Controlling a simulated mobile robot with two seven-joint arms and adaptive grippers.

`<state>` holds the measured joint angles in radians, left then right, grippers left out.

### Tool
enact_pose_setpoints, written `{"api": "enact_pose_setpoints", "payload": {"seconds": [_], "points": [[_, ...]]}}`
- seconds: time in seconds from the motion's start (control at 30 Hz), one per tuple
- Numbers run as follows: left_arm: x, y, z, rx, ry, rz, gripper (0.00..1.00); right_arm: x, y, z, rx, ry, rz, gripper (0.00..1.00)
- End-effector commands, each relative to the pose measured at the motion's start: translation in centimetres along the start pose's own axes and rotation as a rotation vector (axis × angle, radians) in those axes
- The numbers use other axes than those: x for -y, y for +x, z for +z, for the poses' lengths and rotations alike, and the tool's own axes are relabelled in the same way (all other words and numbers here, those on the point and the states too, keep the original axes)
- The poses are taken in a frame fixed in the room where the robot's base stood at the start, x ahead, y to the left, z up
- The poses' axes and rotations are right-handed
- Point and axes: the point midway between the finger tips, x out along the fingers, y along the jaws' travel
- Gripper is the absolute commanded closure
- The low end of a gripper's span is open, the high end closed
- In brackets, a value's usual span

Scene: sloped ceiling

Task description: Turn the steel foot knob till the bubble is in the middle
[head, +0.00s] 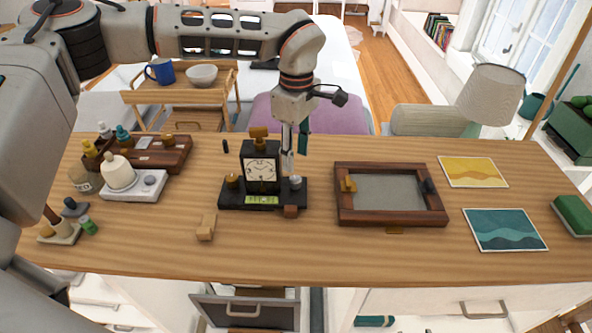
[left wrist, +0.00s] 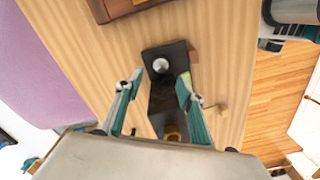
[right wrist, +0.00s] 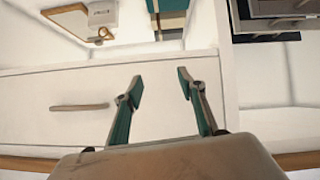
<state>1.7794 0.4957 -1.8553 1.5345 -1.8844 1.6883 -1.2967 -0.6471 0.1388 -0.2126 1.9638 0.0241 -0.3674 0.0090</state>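A black clock (head: 261,168) with a cream dial stands on a dark base (head: 229,201). The steel foot knob (head: 295,182) is a small silver knob at the base's right end; it also shows in the left wrist view (left wrist: 160,65). A yellow-green level vial (head: 262,200) lies on the base's front; its bubble is too small to place. My left gripper (head: 294,160) points down above the steel knob, apart from it. In the left wrist view its open fingers (left wrist: 159,86) have the knob just beyond their tips. My right gripper (right wrist: 160,80) is open and empty, facing a white drawer front.
A brass knob (head: 233,181) is at the base's left end. A framed tray (head: 391,221) stands to the right, a white device (head: 133,186) to the left. The table front between is mostly clear.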

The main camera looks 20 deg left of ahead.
Motion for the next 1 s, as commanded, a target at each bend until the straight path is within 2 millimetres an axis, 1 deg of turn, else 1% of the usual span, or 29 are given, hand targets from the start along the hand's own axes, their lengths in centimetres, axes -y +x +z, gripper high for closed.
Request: {"api": "enact_pose_setpoints", "payload": {"seconds": [0.17, 0.33, 0.5, 0.7, 0.9, 0.93, 0.97, 1.0], "points": [[0.1, 2.2, 0.0, 0.001, -0.001, -0.005, 0.61, 0.0, -0.1, 0.0, 0.002, 0.000, 0.000, 0.60], [0.1, 4.9, 0.1, 0.002, -0.001, -0.005, 0.61, 0.0, -0.2, 0.0, 0.003, 0.000, -0.001, 0.60], [0.1, 6.8, 0.1, 0.002, -0.001, -0.004, 0.61, 0.0, -0.3, -0.1, 0.004, 0.000, -0.001, 0.60], [0.0, 7.6, 0.1, 0.003, -0.001, -0.001, 0.61, 0.0, -0.3, -0.1, 0.004, 0.000, -0.001, 0.60], [0.1, 7.7, 0.1, 0.003, -0.001, -0.002, 0.61, 0.0, -0.3, -0.1, 0.005, 0.000, -0.001, 0.60], [0.1, 7.7, 0.1, 0.003, -0.001, -0.002, 0.67, 0.0, -0.3, -0.1, 0.005, 0.000, -0.001, 0.60], [0.1, 7.6, 0.1, 0.003, -0.001, -0.002, 0.74, 0.0, -0.3, -0.1, 0.005, 0.000, -0.001, 0.60], [0.1, 7.6, 0.1, 0.003, -0.001, -0.002, 0.85, 0.0, -0.3, -0.1, 0.004, 0.000, -0.001, 0.60]]}}
